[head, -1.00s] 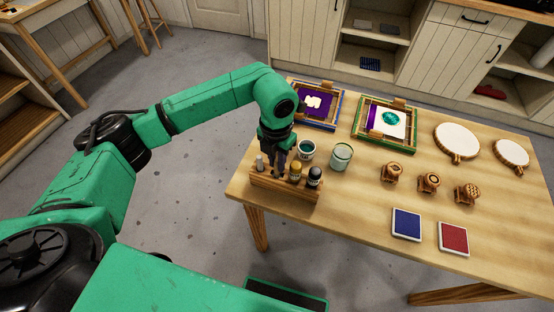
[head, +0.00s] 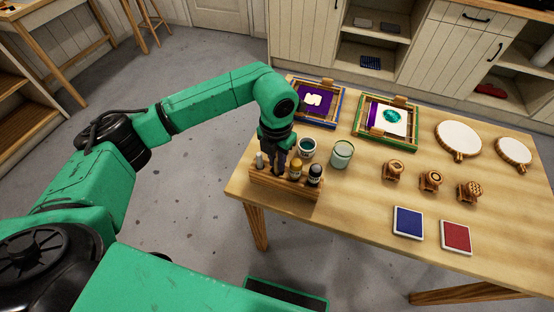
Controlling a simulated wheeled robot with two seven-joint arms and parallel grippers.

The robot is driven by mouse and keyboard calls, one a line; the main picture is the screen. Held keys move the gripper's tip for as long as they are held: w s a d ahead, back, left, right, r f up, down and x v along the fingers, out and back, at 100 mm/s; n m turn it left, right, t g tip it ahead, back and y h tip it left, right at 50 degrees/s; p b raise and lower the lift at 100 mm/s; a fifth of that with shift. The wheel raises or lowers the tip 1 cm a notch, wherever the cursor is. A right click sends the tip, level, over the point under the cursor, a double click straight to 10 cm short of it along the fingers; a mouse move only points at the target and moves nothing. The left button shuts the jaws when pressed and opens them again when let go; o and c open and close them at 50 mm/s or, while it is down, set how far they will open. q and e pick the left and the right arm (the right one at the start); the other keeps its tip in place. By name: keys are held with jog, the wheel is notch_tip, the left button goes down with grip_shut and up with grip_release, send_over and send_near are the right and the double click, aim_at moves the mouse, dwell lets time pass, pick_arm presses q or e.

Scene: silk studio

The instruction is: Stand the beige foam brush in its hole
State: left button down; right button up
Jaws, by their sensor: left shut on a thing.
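My left gripper (head: 278,168) points down over the wooden rack (head: 284,189) at the table's near left corner. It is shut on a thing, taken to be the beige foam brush. The fingers hide that thing almost wholly, so I cannot tell how deep it sits in its hole. A pale-topped piece (head: 259,160) stands in the rack just left of the fingers. A yellow-brown piece (head: 296,169) and a black piece (head: 315,174) stand in it to the right. My right gripper is not in view.
A teal-filled cup (head: 307,148) and a pale green jar (head: 342,154) stand close behind the rack. Several wooden stamps (head: 430,181), a blue pad (head: 408,222) and a red pad (head: 456,237) lie to the right. Framed screens (head: 387,122) lie at the back. The table's front middle is clear.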

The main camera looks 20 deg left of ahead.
pick_arm(q)
jog(key=c, duration=0.7)
grip_release()
notch_tip(320, 180, up, 15)
jog(key=b, duration=0.2)
jog(key=shift+s+f+b, duration=0.1)
jog(key=shift+f+b, duration=0.1)
jog(key=shift+b, duration=0.15)
